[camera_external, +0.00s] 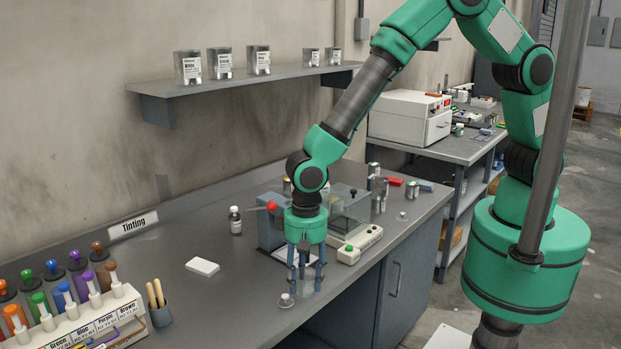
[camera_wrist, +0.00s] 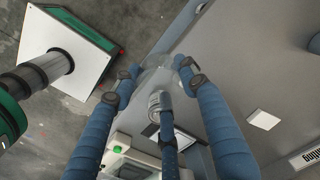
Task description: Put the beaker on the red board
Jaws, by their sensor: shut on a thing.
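My gripper (camera_external: 305,277), with blue fingers, points down over the front part of the grey bench. Its fingers are closed around a clear glass beaker (camera_external: 304,288), which is hard to make out. In the wrist view the beaker (camera_wrist: 157,73) shows faintly between the fingertips of my gripper (camera_wrist: 158,82). I cannot tell whether its base touches the bench. A small flat red thing (camera_external: 396,181) lies at the far right of the bench; I cannot tell for sure that it is the red board.
A small metal item (camera_external: 286,300) lies just left of the fingers. A balance (camera_external: 355,220) with a clear shield stands behind them. Small cans stand near the red thing.

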